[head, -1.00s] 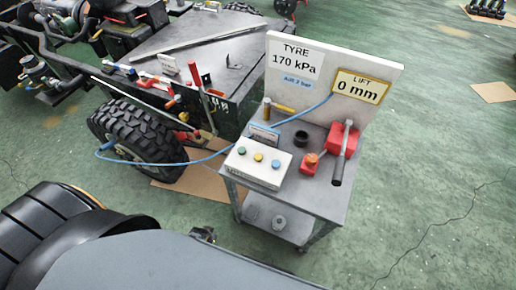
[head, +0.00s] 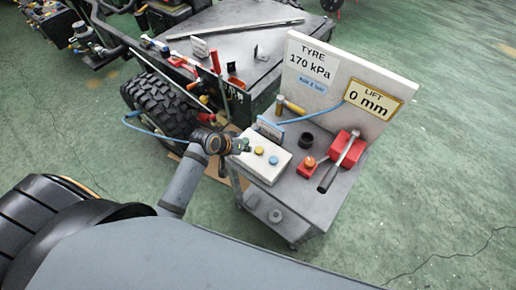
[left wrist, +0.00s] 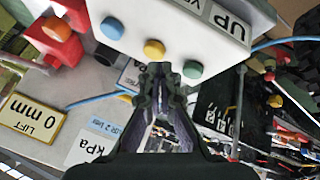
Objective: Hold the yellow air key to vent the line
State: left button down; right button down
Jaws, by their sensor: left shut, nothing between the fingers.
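The yellow air key (head: 259,150) is the middle button on the white control box (head: 265,172), beside the blue key (head: 273,160). My left gripper (head: 245,146) is shut and empty at the box's left end, covering the green key there. In the left wrist view the box is upside down. The yellow key (left wrist: 153,48) lies just beyond my shut fingertips (left wrist: 163,70), and the green key (left wrist: 193,69) is just to their right. I cannot tell whether the fingertips touch the box. The yellow key shows no finger on it. My right gripper is not in view.
The tyre sign (head: 313,62) reads 170 kPa and the lift sign (head: 371,98) 0 mm. A red block with a lever (head: 342,160) and a red-orange knob (head: 309,162) stand right of the box. A blue hose (head: 308,116) crosses the cart. A tyre (head: 160,105) stands behind left.

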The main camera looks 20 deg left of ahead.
aim_at(257, 151)
pick_arm(q)
jog(key=w+d+r+t+h, duration=0.1)
jog(key=w+d+r, duration=0.2)
jog(key=r, duration=0.4)
jog(key=shift+w+h, duration=0.4)
jog(key=shift+w, duration=0.05)
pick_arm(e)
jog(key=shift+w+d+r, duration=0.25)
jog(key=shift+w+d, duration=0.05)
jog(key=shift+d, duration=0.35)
pick_arm(q)
jog(key=shift+f, duration=0.15)
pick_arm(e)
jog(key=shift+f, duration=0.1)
